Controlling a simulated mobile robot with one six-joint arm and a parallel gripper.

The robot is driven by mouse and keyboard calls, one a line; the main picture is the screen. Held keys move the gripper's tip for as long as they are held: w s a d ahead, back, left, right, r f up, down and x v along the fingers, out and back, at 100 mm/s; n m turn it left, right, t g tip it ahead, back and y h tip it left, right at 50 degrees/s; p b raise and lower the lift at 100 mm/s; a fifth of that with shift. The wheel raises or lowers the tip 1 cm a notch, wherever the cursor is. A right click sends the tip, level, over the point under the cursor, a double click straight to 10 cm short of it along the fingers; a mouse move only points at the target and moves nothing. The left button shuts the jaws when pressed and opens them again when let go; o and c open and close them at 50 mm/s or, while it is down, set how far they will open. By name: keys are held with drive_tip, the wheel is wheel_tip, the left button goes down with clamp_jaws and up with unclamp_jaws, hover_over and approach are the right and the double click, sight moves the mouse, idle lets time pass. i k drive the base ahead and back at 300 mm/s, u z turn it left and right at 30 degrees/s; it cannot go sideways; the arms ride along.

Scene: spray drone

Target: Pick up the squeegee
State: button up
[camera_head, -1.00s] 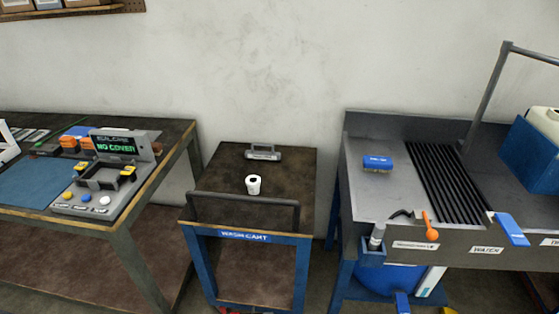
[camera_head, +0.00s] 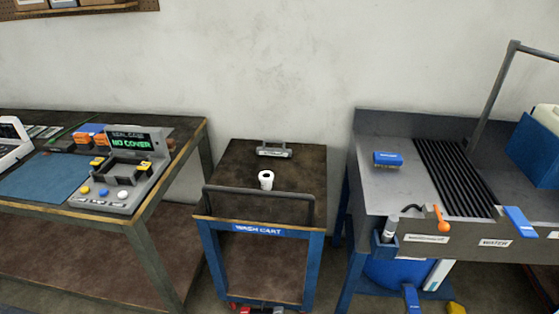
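I cannot make out the squeegee for certain. A blue handle-like piece (camera_head: 518,223) lies over the front edge of the wash sink (camera_head: 385,200) at the right. Another blue upright piece (camera_head: 411,297) shows below the sink, cut off by the bottom edge of the view. A small blue block (camera_head: 387,159) sits on the sink's left deck.
A wash cart (camera_head: 290,205) stands in the middle with a white cup-like roll (camera_head: 266,180) and a grey labelled holder (camera_head: 274,151) on top. A workbench (camera_head: 195,140) with a display station (camera_head: 130,175) is at the left. Narrow floor gaps flank the cart.

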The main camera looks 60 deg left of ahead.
sight(261, 151)
drive_tip(key=k, duration=2)
drive_tip(key=u, duration=3.6)
drive_tip(key=i, duration=0.1)
drive_tip(key=z, duration=1.95)
drive_tip(key=i, duration=1)
